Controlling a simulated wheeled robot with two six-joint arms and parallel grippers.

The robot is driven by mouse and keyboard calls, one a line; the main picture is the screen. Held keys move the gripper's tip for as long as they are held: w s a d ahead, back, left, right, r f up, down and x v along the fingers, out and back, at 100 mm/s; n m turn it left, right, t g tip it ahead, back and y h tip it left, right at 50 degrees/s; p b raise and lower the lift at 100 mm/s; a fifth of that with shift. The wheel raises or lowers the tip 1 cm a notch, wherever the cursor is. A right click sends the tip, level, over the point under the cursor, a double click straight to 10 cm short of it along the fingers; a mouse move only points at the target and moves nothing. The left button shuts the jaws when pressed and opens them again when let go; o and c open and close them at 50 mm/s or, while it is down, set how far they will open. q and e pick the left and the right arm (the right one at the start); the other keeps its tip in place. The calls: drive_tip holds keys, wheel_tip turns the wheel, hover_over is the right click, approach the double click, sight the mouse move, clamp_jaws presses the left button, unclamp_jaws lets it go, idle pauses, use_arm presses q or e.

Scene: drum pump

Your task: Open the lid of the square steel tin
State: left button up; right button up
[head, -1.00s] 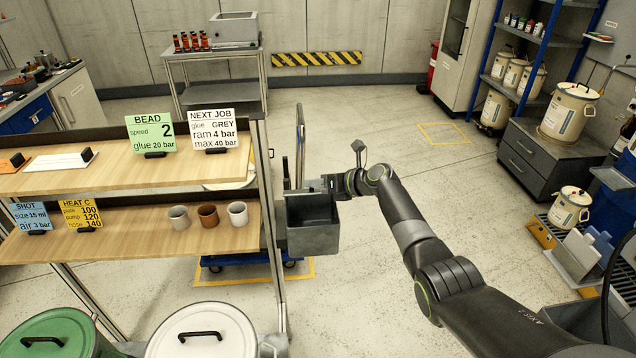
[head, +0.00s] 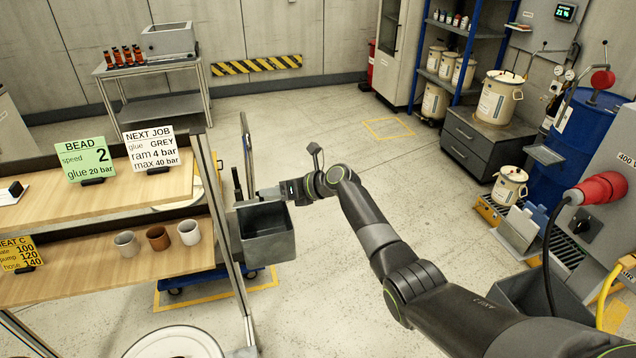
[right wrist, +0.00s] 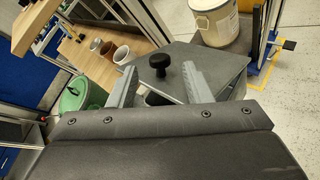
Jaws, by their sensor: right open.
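The square steel tin (head: 270,248) is a grey box below my right gripper, by the end post of the shelf, in the head view. In the right wrist view a flat grey lid (right wrist: 222,68) with a round black knob (right wrist: 158,62) lies ahead. My right gripper (head: 267,193) is open and points left in the head view. In the right wrist view its two fingers (right wrist: 160,82) stand on either side of the knob, apart from it. Contact is unclear. My left gripper is out of view.
The wooden shelf (head: 90,275) with several cups and sign cards stands close on the left. A white-lidded drum (head: 175,343) is at the bottom.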

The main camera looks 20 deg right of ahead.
drive_tip(key=b+v, duration=0.1)
drive_tip(key=v, duration=1.3)
